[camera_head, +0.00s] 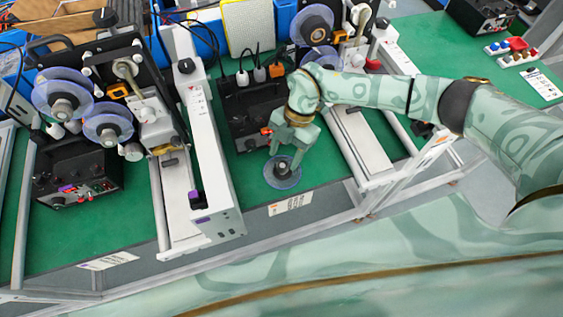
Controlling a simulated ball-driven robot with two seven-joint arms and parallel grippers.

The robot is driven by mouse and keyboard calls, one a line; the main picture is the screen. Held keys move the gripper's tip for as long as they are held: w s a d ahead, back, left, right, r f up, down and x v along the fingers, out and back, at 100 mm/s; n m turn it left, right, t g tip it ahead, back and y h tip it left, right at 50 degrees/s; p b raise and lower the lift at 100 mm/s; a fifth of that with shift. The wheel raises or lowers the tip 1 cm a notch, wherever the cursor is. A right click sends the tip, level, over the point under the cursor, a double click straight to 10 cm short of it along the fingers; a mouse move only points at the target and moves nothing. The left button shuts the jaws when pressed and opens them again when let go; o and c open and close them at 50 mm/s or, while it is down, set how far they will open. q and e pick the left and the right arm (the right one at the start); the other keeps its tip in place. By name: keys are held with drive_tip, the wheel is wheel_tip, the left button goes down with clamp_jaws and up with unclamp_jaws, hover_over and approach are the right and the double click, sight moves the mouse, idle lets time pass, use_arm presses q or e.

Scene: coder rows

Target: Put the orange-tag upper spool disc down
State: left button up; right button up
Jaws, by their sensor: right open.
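A translucent blue-violet spool disc (271,175) with a dark hub lies flat on the green mat, in front of a black control box. I take it for the task's disc; I see no orange tag on it. My right gripper (286,158) points down just above the disc, with its fingers open around or right over the hub. The fingertips partly hide the hub, and I cannot tell whether they touch it. My left gripper is not in view.
A black control box (245,103) with cables stands behind the disc. A white rail (212,165) is at its left and another (362,143) at its right. More spool discs (63,92) sit on the left coder. Bare green mat (250,190) surrounds the disc.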

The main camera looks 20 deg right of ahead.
drive_tip(key=v, duration=0.7)
drive_tip(key=shift+r, duration=0.1)
idle(1.0)
